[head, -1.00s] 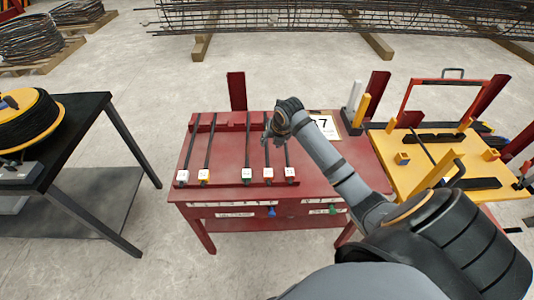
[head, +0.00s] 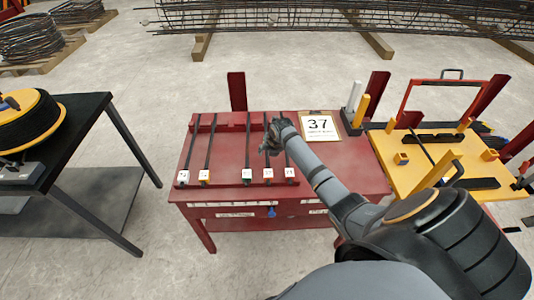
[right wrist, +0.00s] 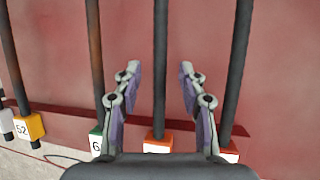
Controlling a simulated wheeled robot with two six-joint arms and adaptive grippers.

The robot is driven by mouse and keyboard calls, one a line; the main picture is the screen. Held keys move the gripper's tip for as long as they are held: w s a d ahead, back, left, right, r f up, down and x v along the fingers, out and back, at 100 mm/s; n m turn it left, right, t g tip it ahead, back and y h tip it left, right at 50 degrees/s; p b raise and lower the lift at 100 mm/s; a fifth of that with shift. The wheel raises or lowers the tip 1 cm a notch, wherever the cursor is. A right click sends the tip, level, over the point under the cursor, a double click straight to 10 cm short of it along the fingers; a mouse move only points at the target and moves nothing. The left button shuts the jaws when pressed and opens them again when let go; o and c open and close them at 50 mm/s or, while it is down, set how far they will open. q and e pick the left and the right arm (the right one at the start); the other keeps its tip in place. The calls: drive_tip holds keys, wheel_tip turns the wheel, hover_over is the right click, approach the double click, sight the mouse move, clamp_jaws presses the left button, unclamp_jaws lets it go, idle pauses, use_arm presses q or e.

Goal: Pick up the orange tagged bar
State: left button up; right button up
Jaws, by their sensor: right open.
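The orange tagged bar (right wrist: 160,70) is a dark rod whose orange tag (right wrist: 158,143) shows at the bottom middle of the right wrist view. In the head view its tag (head: 268,174) is fourth from the left at the red table's front edge. My right gripper (right wrist: 160,75) is open, with one finger on each side of this bar and a gap on both sides. In the head view my right gripper (head: 269,150) hides part of the bar. Whether the fingers are low enough to straddle it is hard to tell. My left gripper is not in view.
A green tagged bar (right wrist: 96,60) and a red tagged bar (right wrist: 236,70) lie close outside the fingers. A yellow tagged bar (right wrist: 28,127) is further left. The red table (head: 345,170) holds a card reading 37 (head: 319,126). A yellow fixture table (head: 400,175) stands right.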

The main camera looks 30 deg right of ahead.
clamp_jaws()
drive_tip(key=shift+w+r, duration=0.1)
drive_tip(key=shift+r, duration=0.1)
idle(0.6)
drive_tip(key=shift+r, duration=0.3)
wheel_tip(320, 180, up, 2)
drive_tip(key=shift+r+b, duration=0.1)
drive_tip(key=shift+b, duration=0.45)
drive_tip(key=s+r+p, duration=0.1)
drive_tip(key=s+r, duration=0.9)
drive_tip(key=s, duration=0.4)
drive_tip(key=shift+a+p, duration=0.2)
drive_tip(key=shift+p, duration=0.1)
